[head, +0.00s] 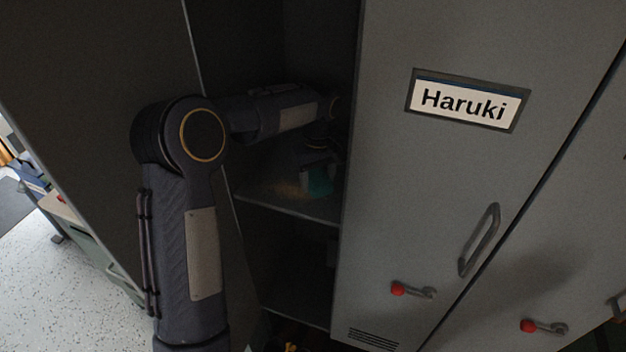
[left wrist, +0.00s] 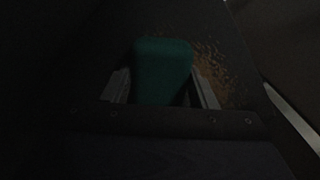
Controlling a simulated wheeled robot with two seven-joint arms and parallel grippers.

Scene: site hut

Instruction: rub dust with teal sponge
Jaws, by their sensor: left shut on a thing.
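My left arm reaches into an open, dark locker. My left gripper (head: 318,168) is shut on the teal sponge (head: 320,181), low over the locker shelf (head: 285,200). In the left wrist view the teal sponge (left wrist: 162,70) sits between the two fingers of my left gripper (left wrist: 163,88). Brownish dust (left wrist: 212,68) lies on the shelf beside and beyond the sponge, mostly to its right; it also shows faintly in the head view (head: 290,188). It is too dark to tell if the sponge touches the shelf. My right gripper is not in view.
A closed locker door labelled Haruki (head: 464,102) stands right of the opening, with a handle (head: 479,240) and a red-knobbed latch (head: 398,288). A grey panel (head: 90,90) bounds the opening at left. A lower compartment lies under the shelf.

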